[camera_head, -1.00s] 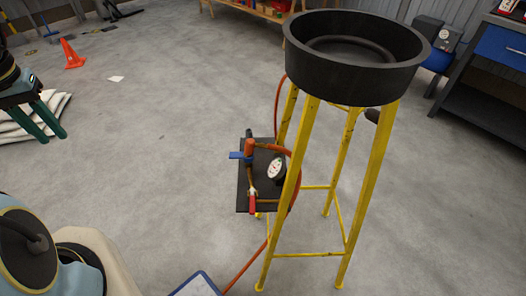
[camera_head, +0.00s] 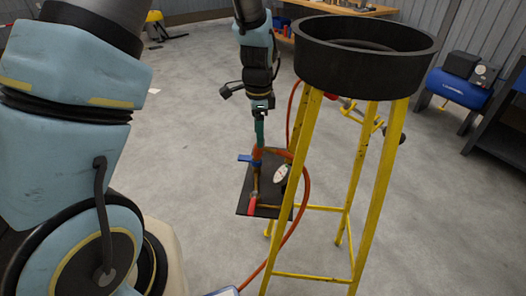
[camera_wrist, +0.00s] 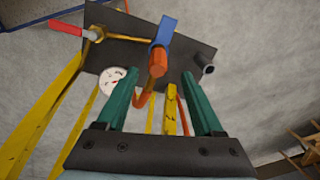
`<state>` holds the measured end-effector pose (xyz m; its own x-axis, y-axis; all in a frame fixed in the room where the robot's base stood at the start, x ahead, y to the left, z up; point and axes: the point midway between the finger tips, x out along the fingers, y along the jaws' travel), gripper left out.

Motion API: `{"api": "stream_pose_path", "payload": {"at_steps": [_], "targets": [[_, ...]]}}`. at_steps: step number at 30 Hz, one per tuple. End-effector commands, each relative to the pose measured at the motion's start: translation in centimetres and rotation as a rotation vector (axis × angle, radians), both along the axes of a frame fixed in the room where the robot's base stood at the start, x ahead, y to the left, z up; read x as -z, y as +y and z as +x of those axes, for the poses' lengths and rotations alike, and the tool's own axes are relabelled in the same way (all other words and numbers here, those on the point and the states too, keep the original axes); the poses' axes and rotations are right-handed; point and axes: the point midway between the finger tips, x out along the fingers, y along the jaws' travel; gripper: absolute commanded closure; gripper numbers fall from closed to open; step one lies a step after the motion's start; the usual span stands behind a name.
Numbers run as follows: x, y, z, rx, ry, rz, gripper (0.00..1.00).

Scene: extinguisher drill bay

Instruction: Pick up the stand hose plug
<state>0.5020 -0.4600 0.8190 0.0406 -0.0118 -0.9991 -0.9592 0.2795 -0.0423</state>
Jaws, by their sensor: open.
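The stand hose plug appears to be the orange cylinder (camera_wrist: 158,62) at the end of the orange hose, beside a blue lever (camera_wrist: 163,32) on a dark plate (camera_wrist: 115,58). In the head view the orange plug (camera_head: 256,158) is partly hidden below my gripper. My gripper (camera_wrist: 159,76) is open, with its green fingers to either side of the plug in the wrist view. I cannot tell how deep the plug sits between them, and no contact shows. In the head view my gripper (camera_head: 259,142) points down over the plate.
A yellow stand (camera_head: 306,155) with a black basin (camera_head: 365,70) stands close to the right of my gripper. A gauge (camera_head: 281,174) and a red-handled valve (camera_head: 252,206) are on the plate. A blue compressor (camera_head: 455,88) is at the back right. Floor left of the plate is clear.

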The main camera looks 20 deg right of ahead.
Motion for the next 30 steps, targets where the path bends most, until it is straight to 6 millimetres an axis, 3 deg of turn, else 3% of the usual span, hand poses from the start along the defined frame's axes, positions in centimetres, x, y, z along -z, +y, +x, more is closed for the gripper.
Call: {"api": "stream_pose_path", "payload": {"at_steps": [7,15,25,30], "targets": [[1.7,0.0,-0.1,-0.001,0.002,0.003,0.31],[5.3,-0.2,-0.3,-0.002,0.0,0.003,0.31],[6.0,-0.3,-0.2,-0.002,-0.003,0.0,0.31],[6.0,-0.3,-0.2,-0.002,-0.002,0.0,0.49]]}}
